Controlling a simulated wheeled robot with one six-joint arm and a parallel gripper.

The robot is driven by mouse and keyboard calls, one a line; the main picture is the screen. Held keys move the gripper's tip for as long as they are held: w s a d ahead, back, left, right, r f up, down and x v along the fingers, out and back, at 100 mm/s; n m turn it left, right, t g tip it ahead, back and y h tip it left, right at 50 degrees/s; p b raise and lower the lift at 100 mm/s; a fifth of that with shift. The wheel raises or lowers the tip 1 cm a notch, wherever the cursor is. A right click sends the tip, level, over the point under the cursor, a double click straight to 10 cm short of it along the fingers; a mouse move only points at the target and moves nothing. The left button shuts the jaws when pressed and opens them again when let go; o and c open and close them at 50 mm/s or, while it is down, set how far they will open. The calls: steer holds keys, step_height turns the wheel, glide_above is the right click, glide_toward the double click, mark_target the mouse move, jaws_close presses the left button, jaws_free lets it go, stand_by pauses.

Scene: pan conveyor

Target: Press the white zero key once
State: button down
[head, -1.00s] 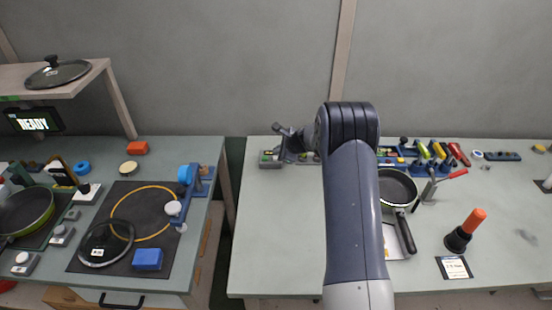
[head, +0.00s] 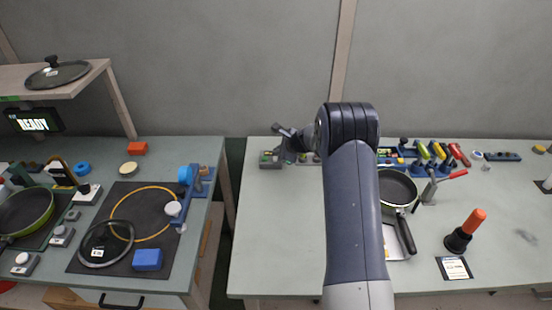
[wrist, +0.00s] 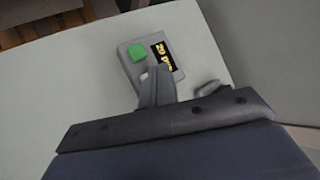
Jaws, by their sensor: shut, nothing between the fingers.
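A small grey device (wrist: 134,58) with a green button (wrist: 137,52) and a dark display with yellow characters stands on the table; the characters are only partly readable. The white key (wrist: 144,76) shows as a small pale patch beside my gripper's finger, mostly hidden by it. In the head view the device (head: 268,161) is at the table's far left corner. My gripper (wrist: 159,70) is shut and empty, its tip over the device beside the display. I cannot tell if it touches the key. My gripper also shows in the head view (head: 286,158), pointing down there.
The pale green table (head: 275,240) is clear in front of the device. A pan (head: 397,188), several coloured tools and an orange-handled object (head: 467,230) are to the right. A gap separates this table from the left bench (head: 215,148). A wall stands behind.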

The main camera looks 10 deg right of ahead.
steer(key=shift+f, duration=0.1)
stand_by(0.5)
steer(key=shift+f+b, duration=0.4)
steer(key=shift+b, duration=0.15)
steer(key=shift+f+b, duration=0.45)
stand_by(0.5)
steer(key=shift+r, duration=0.1)
steer(key=shift+r+p, duration=0.6)
steer(key=shift+r, duration=0.2)
steer(key=shift+r+p, duration=1.85)
steer(key=shift+r, duration=0.75)
steer(key=shift+f, duration=0.1)
